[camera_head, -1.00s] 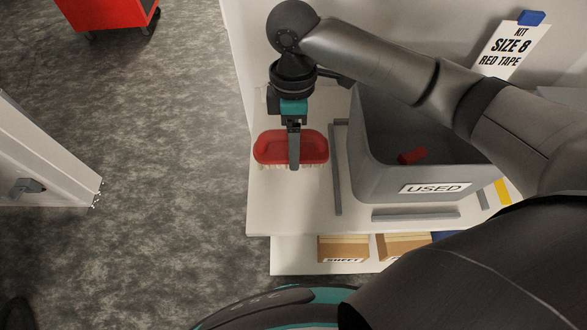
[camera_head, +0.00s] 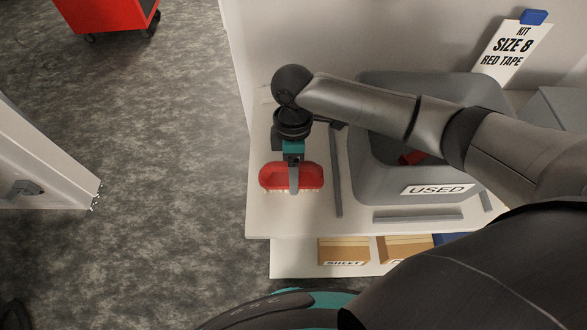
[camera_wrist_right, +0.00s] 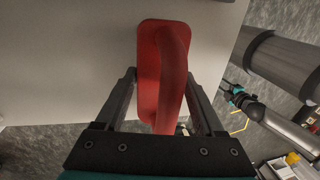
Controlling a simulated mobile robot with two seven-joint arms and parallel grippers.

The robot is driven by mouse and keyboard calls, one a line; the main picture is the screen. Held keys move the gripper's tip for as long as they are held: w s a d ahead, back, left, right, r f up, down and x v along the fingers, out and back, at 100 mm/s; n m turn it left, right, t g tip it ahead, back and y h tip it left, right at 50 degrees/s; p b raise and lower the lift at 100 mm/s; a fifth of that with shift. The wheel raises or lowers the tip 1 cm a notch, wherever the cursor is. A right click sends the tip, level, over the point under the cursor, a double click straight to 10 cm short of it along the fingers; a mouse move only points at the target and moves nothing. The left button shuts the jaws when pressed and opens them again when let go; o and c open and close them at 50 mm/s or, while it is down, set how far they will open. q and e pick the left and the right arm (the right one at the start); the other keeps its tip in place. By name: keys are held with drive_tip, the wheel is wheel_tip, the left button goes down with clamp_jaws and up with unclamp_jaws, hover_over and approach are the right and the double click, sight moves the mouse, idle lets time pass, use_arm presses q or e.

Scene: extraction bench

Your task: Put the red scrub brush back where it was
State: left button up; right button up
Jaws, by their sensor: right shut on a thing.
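The red scrub brush (camera_head: 310,176) is at the left end of the white bench top (camera_head: 325,222), with its pale bristles facing down. My right gripper (camera_head: 293,182) is shut on its handle from above. I cannot tell whether the bristles touch the bench. In the right wrist view the red brush (camera_wrist_right: 162,75) sits between the two fingers of the right gripper (camera_wrist_right: 165,85). My left gripper is not in view.
A grey bin (camera_head: 390,197) labelled USED stands right of the brush, with a red item (camera_head: 412,157) inside. Grey strips (camera_head: 338,190) edge the bin's place. A sign (camera_head: 507,50) leans at the back. Boxes (camera_head: 343,250) sit on a lower shelf.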

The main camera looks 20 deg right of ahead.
drive_tip(key=shift+f, duration=0.1)
drive_tip(key=o, duration=1.3)
wheel_tip(320, 180, up, 12)
drive_tip(key=w, duration=0.2)
drive_tip(key=shift+w+d+p, duration=0.15)
drive_tip(key=shift+d+p, duration=0.2)
drive_tip(key=shift+p, duration=0.1)
